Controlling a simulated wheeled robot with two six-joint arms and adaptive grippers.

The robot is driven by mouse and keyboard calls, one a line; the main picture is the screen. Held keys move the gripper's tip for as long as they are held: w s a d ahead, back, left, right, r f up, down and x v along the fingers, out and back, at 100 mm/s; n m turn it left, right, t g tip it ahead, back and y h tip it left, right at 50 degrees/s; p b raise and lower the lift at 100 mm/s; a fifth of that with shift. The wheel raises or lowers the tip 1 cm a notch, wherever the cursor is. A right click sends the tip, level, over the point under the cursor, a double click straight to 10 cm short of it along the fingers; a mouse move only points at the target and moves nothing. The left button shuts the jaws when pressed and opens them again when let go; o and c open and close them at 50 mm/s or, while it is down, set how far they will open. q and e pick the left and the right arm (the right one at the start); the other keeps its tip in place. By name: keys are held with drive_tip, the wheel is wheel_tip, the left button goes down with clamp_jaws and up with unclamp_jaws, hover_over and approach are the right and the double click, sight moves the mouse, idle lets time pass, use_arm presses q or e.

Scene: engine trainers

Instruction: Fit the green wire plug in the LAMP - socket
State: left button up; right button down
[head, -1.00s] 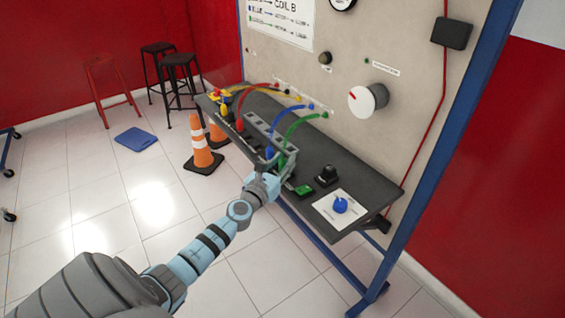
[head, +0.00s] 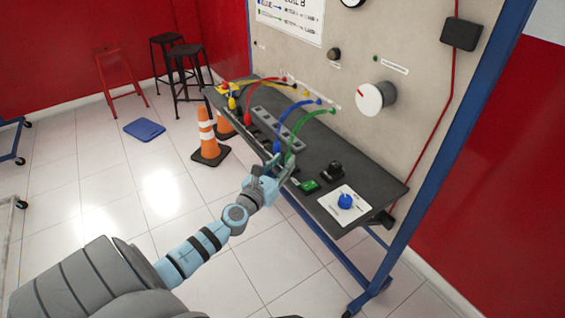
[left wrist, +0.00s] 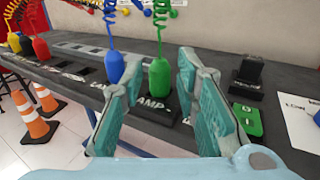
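The green plug (left wrist: 159,78) with its coiled green wire stands upright between the fingers of my left gripper (left wrist: 161,60) in the left wrist view. That gripper is open, with a gap on both sides of the plug. In the head view the left gripper (head: 281,164) is at the bench's front edge, by the green plug (head: 289,158). A label (left wrist: 154,103) reading "AMP", partly hidden by a finger, lies in front of the plug. Whether the plug's tip sits in a socket is hidden. My right gripper is not in view.
The blue plug (left wrist: 115,66) stands close beside the left finger. Red and yellow plugs stand further left on the bench (head: 375,182). A green switch (left wrist: 247,120) and a black one (left wrist: 248,78) lie to the right. Orange cones (head: 207,140) stand on the floor.

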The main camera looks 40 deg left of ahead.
use_arm(q)
wheel_tip(320, 180, up, 7)
drive_tip(key=p, duration=0.6)
drive_tip(key=o, duration=0.5)
drive_tip(key=shift+f, duration=0.2)
drive_tip(key=shift+o, duration=0.2)
drive_tip(key=s+d, duration=0.2)
drive_tip(key=s, duration=0.9)
drive_tip(key=shift+s, duration=0.4)
drive_tip(key=shift+d, duration=0.1)
